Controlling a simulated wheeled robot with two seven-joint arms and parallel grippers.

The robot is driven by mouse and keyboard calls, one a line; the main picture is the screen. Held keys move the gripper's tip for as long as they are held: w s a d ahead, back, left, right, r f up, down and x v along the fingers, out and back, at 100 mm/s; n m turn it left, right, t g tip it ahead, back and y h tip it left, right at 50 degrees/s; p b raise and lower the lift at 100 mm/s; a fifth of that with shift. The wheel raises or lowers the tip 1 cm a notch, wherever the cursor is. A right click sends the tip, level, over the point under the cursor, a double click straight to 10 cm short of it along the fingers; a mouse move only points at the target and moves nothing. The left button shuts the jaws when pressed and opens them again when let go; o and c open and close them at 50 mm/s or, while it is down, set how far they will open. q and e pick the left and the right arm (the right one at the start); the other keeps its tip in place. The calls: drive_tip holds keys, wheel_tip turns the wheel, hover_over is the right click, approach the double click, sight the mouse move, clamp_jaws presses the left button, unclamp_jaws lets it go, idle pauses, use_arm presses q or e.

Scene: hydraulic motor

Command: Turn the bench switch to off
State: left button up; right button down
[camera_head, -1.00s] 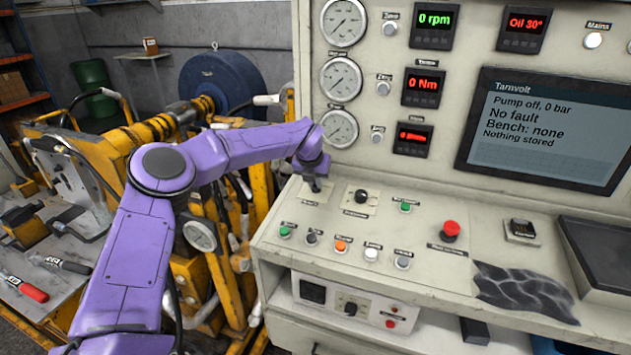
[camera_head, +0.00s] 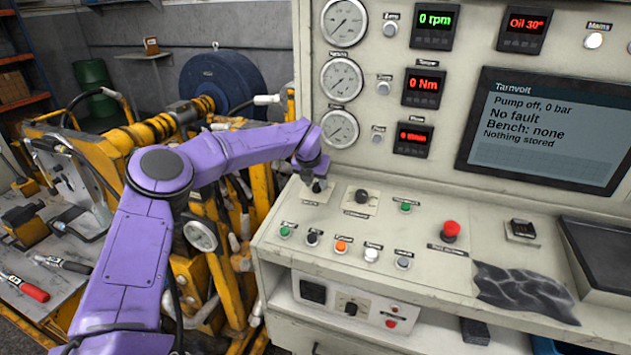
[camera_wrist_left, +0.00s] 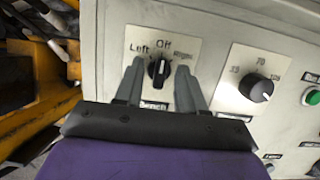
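The bench switch (camera_wrist_left: 159,72) is a black knob on a cream plate marked Left, Off and Right, seen in the left wrist view. Its white pointer line points up, toward Off. My left gripper (camera_wrist_left: 160,66) has one finger on each side of the knob, with visible gaps, so it is open around it. In the head view my left gripper (camera_head: 316,184) is at the desk's left end and mostly hides the switch. The screen (camera_head: 545,130) reads "Bench: none" and "Pump off, 0 bar". My right gripper is not in view.
A second black knob (camera_wrist_left: 256,87) on its own plate is just right of the switch. Several coloured push buttons line the desk front, and a red mushroom button (camera_head: 450,230) stands further right. Yellow machinery (camera_head: 120,150) is close to the left of the desk.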

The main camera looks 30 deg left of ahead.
use_arm(q)
drive_tip(key=b+v, duration=0.3)
drive_tip(key=v, duration=0.7)
drive_tip(key=shift+r, duration=0.25)
drive_tip(key=shift+s, duration=0.1)
